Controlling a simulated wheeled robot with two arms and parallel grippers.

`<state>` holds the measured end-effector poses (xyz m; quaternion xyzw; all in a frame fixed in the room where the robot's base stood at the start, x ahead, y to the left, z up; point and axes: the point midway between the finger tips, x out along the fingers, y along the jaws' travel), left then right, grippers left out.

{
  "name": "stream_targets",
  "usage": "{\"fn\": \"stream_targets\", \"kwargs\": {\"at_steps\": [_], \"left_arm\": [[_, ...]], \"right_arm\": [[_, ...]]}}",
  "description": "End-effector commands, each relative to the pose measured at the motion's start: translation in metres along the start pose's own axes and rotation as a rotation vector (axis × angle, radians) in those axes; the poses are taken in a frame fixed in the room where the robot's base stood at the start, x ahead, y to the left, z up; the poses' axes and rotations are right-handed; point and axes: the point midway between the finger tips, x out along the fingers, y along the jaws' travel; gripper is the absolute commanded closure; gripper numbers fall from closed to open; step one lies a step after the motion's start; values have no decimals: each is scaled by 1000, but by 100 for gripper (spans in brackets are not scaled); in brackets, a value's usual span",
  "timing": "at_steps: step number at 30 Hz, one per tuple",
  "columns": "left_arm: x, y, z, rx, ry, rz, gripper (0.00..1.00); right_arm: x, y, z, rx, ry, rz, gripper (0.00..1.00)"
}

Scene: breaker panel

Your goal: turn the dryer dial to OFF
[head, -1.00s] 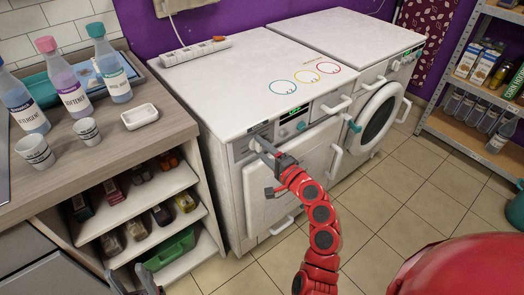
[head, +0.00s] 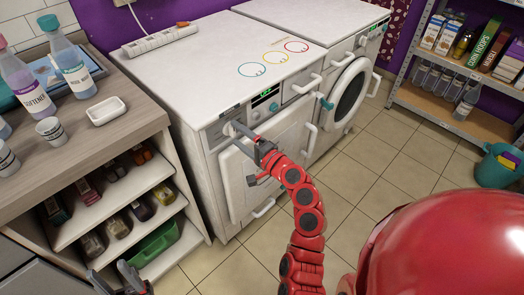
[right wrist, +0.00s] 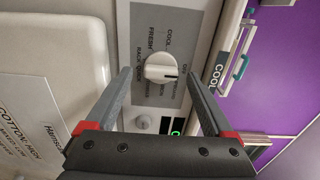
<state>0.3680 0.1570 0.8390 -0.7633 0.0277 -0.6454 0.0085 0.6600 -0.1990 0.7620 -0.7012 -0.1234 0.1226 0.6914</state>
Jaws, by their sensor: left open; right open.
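The dial is a white round knob with a raised grip (right wrist: 161,68) on a grey label plate in the right wrist view. Printed words around it include COOL, FRESHEN and OFF; the exact setting it points at is hard to tell. My right gripper (right wrist: 157,73) is open, with one finger on each side of the knob; whether either touches it is unclear. In the head view my right gripper (head: 245,140) is at the control panel of the near white machine (head: 205,75), largely hiding the dial. My left gripper (head: 122,278) is open and empty at the bottom left.
A green display (head: 265,93) is right of the dial. A second white machine with a round door (head: 349,99) stands beyond. A counter with bottles (head: 75,65) and open shelves is at the left. A shelf rack and teal bucket (head: 495,168) are at the right. The tiled floor between is clear.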

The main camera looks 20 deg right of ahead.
Motion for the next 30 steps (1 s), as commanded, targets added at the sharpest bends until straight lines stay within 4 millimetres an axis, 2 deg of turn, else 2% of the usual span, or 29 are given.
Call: {"fn": "stream_targets", "kwargs": {"at_steps": [9, 15, 21, 30], "left_arm": [[-5, 0, 1, 0, 0, 0, 50], [-8, 0, 1, 0, 0, 0, 50], [-10, 0, 2, 0, 0, 0, 50], [-10, 0, 2, 0, 0, 0, 50]], "right_arm": [[-84, 2, -3, 3, 12, 0, 13], [-130, 2, -2, 2, 9, 0, 13], [-152, 0, -2, -1, 6, -2, 13], [-157, 0, 0, -2, 1, 0, 13]]}}
